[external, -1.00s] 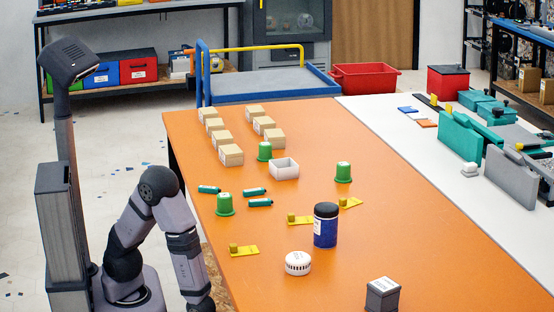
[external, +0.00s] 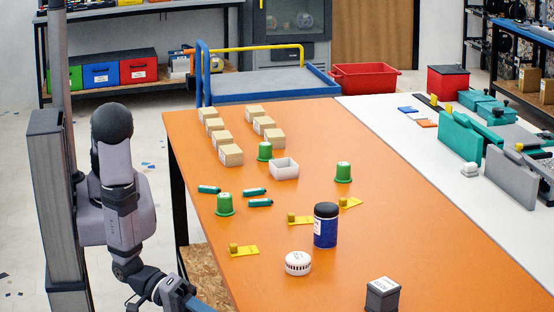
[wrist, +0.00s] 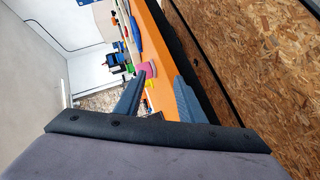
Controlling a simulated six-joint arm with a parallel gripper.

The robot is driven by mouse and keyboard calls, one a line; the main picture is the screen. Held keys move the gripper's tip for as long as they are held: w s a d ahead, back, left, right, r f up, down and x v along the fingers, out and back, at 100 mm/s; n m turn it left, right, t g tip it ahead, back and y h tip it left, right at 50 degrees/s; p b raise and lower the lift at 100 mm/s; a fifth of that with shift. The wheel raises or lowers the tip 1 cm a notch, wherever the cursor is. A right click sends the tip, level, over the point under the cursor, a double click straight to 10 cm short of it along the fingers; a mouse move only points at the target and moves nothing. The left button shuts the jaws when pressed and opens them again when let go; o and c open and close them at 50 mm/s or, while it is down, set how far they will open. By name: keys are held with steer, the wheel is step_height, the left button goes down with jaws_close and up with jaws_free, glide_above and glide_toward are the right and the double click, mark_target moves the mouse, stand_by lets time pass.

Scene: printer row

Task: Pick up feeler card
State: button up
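One card (external: 245,252) is near the left edge, a second card (external: 303,220) lies beside the blue jar, and a third card (external: 351,203) lies farther right. I cannot tell which one is meant. My gripper (external: 192,302) is low at the table's near left edge, partly cut off by the frame bottom, away from all the cards. In the wrist view my gripper (wrist: 156,92) has its two blue fingers apart with nothing held.

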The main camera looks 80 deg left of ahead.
mark_target(230, 246)
step_height(230, 246, up, 9)
steer(key=s+a+m+t+p, duration=0.1)
steer(key=a+m+t+p, duration=0.15)
steer(key=p, duration=0.35)
steer(key=shift+w+a+f+m+t+y+b, duration=0.4)
steer(key=shift+w+a+f+t+y+b, duration=0.9)
steer(key=shift+a, duration=4.2)
steer(key=shift+w+a+f+m+t+y+b, duration=0.1)
steer(key=shift+w+a+f+m+t+y, duration=0.55)
steer(key=shift+a+f+y, duration=3.15)
steer(key=shift+w+a+r+m+t+y+b, duration=0.1)
steer(key=shift+w+a+t+b, duration=0.9)
steer(key=shift+a, duration=6.2)
steer(key=shift+w+g+p, duration=0.4)
steer(key=shift+p, duration=0.05)
steer(key=shift+w+p, duration=0.35)
steer(key=shift+w, duration=0.85)
steer(key=shift+w, duration=0.1)
